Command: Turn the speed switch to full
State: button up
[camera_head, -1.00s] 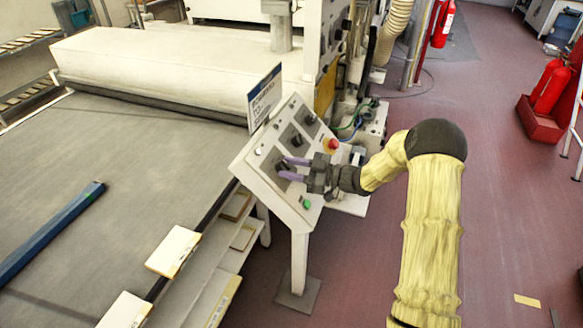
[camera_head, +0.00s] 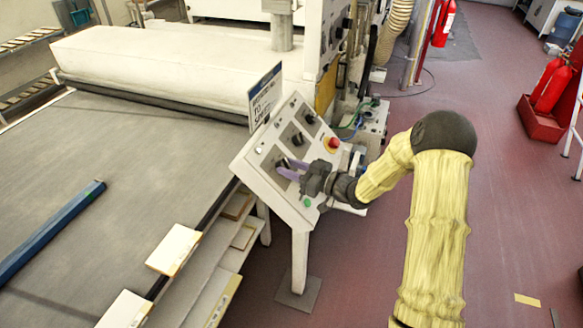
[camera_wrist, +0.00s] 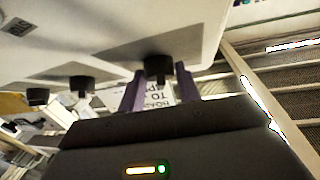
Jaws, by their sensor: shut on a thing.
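The sloped white control panel (camera_head: 262,180) carries three black rotary switches in a row. The far switch (camera_head: 310,118) and the middle switch (camera_head: 297,138) are free. My gripper (camera_head: 286,169) has its purple fingers at the nearest switch (camera_head: 281,162). In the wrist view this black knob (camera_wrist: 158,66) sits between the two fingers, and my gripper (camera_wrist: 159,82) is shut on it. The other two knobs (camera_wrist: 82,84) show to the left there. The labels are too small to read, so I cannot tell the switch setting.
A red emergency button (camera_head: 332,142) and a green button (camera_head: 307,202) are on the same panel, close to my gripper. A sign (camera_head: 265,97) stands on the panel's upper edge. The conveyor belt (camera_head: 120,150) lies to the left. Open floor (camera_head: 510,220) is to the right.

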jog(key=m+t+h, duration=0.1)
jog(key=m, duration=0.1)
jog(key=m+t+h, duration=0.1)
jog(key=m, duration=0.1)
jog(key=m+t+h, duration=0.1)
jog(key=m, duration=0.1)
jog(key=shift+s+a+r+h, duration=0.15)
jog(key=shift+s+a+h, duration=0.05)
jog(key=shift+s+h, duration=0.1)
jog(key=shift+a+r+m+t+h, duration=0.15)
jog(key=shift+m+t+h, duration=0.65)
jog(key=shift+m+h, duration=1.1)
jog(key=shift+m+y, duration=0.3)
jog(key=shift+m, duration=0.2)
jog(key=o, duration=1)
jog(key=shift+c, duration=0.2)
jog(key=shift+s, duration=0.15)
